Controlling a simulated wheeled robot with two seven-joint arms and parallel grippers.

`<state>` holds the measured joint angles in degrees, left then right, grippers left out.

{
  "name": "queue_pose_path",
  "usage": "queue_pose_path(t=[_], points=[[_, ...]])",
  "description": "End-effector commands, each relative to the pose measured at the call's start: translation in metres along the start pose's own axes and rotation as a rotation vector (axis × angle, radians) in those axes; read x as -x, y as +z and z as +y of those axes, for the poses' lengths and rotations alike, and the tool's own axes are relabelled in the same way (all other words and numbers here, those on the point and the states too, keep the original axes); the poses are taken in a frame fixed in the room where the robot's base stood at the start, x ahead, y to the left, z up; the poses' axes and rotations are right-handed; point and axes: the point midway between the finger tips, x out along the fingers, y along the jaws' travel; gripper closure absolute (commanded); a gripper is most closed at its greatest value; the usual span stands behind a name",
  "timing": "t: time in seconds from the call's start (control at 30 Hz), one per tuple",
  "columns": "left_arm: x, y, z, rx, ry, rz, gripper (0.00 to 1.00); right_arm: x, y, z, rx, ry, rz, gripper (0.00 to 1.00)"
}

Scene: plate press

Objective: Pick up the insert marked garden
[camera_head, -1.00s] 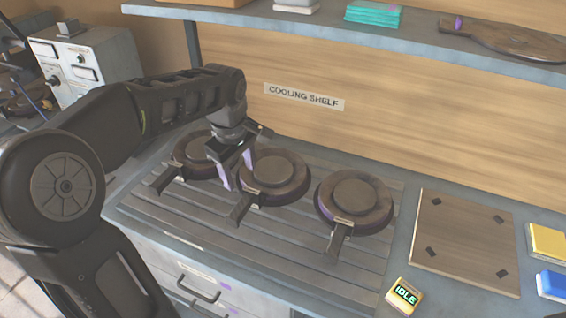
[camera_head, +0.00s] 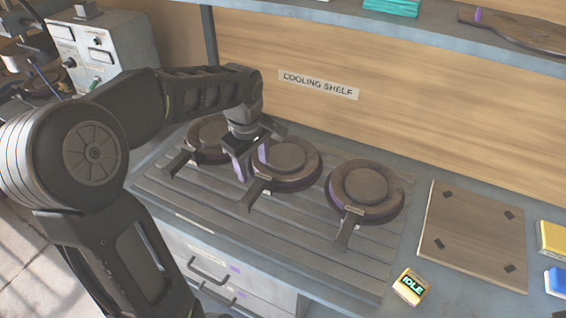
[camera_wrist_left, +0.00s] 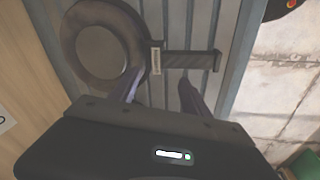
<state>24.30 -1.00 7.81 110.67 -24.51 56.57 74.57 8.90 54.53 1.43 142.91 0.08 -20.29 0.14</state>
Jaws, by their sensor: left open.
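Three round dark-brown inserts with handles lie in a row on the ribbed rack (camera_head: 300,250): a left one (camera_head: 208,135), a middle one (camera_head: 286,157) and a right one (camera_head: 366,188). Each handle points towards the front. I cannot read their marks, so I cannot tell which says garden. My left gripper (camera_head: 251,163) is open and empty, fingers pointing down between the left and middle inserts, partly covering both. In the left wrist view, one insert (camera_wrist_left: 103,52) with a small pale label shows beyond the gripper (camera_wrist_left: 160,88), its handle crossing above the fingertips. My right gripper is not in view.
A wooden board (camera_head: 474,235) and a small block reading IDLE (camera_head: 411,287) are to the right, with yellow (camera_head: 553,238) and blue (camera_head: 555,281) items beyond. A raised shelf (camera_head: 420,35) runs along the back. A grey control box (camera_head: 100,45) stands at the far left.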

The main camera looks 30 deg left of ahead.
Motion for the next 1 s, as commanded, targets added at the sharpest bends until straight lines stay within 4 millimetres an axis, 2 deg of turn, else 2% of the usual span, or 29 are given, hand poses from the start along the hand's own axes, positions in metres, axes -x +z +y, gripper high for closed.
queue_pose_path(t=[0.3,0.4,1.0], points=[[-0.042,0.003,0.000,-0.001,-0.003,-0.003,0.45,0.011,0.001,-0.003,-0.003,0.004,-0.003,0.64],[-0.048,0.003,0.000,0.000,-0.001,-0.001,0.45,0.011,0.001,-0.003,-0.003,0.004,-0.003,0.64],[-0.048,0.003,0.001,0.000,0.000,-0.001,0.47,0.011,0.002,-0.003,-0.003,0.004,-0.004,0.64]])
